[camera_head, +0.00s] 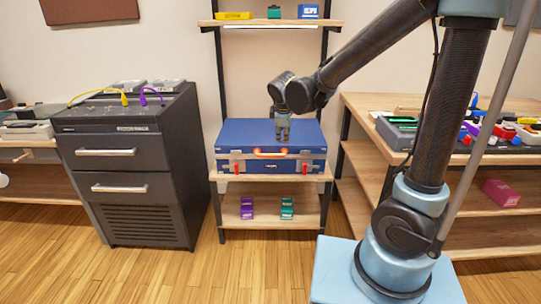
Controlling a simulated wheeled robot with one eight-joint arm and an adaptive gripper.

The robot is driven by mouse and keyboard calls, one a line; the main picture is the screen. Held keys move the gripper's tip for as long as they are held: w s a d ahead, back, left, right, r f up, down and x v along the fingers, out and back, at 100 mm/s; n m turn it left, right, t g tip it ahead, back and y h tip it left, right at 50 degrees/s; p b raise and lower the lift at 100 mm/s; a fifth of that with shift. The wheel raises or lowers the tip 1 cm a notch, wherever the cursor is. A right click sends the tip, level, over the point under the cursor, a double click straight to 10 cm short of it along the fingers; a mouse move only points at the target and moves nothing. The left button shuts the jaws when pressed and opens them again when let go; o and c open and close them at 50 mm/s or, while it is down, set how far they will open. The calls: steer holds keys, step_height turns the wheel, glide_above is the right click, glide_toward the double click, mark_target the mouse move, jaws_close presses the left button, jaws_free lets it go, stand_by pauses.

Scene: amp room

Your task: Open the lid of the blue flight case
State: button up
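The blue flight case (240,134) sits on the middle shelf of a rack in the centre of the head view. Its lid looks shut. An orange handle (270,153) is at the middle of its front face, with a red-marked latch on each side, a left latch (236,168) and a right latch (305,168). My gripper (283,138) points down in front of or over the case's top, near the front edge and above the handle. Contact cannot be told. The fingers are too small to tell whether they are open or shut.
A black drawer cabinet (125,165) with cables on top stands left of the rack. A wooden bench (365,100) with pedals stands at right. Small purple boxes (247,208) and green boxes (287,208) lie on the lower shelf (267,217). The wooden floor (220,270) in front is clear.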

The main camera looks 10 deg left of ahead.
steer(key=n, duration=0.2)
glide_toward(270, 155)
steer(key=shift+x, duration=4.2)
steer(key=shift+w+r, duration=0.1)
jaws_close()
